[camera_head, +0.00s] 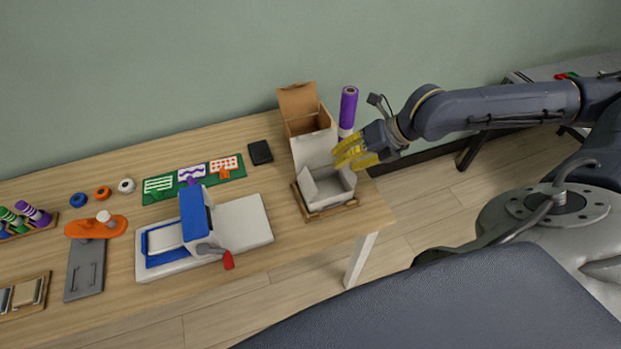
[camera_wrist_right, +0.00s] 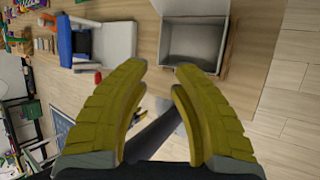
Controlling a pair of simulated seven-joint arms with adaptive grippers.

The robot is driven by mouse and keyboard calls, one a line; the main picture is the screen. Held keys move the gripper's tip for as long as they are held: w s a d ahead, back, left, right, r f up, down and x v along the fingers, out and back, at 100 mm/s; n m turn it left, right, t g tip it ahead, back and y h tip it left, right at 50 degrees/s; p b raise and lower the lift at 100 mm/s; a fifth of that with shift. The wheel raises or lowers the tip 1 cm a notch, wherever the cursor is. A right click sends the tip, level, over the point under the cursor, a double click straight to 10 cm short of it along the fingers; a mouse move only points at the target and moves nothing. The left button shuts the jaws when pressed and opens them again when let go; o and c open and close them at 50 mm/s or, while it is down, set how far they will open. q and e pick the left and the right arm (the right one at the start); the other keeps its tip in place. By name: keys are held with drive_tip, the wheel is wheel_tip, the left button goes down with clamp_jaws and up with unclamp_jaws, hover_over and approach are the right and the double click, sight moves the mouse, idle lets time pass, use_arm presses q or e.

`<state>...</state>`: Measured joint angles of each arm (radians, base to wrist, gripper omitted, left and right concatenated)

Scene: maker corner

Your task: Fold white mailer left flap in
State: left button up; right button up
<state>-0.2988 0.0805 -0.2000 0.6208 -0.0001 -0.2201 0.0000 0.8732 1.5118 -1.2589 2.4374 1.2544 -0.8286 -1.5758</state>
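The white mailer (camera_head: 336,197) sits in a shallow wooden tray (camera_head: 331,212) near the right end of the table. Its lid (camera_head: 313,149) stands raised at the back. A white left flap (camera_head: 308,187) stands up at the box's left side; its exact angle is hard to tell. The mailer looks empty and open-topped, and also shows in the right wrist view (camera_wrist_right: 192,45). My right gripper (camera_head: 344,153) is open and empty, above the back right of the mailer beside the raised lid. Its yellow fingers are apart in the wrist view (camera_wrist_right: 161,68). My left gripper is not in view.
An open brown carton (camera_head: 304,122) stands behind the lid, with a purple roll (camera_head: 347,108) to its right. A black square item (camera_head: 260,152) and a blue-and-white press (camera_head: 196,219) are on the left. Bare wood lies between press and tray.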

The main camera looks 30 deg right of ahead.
sight(311, 178)
drive_tip(key=x, duration=1.4)
drive_tip(key=shift+w+a+f, duration=0.2)
drive_tip(key=shift+f, duration=0.1)
clamp_jaws()
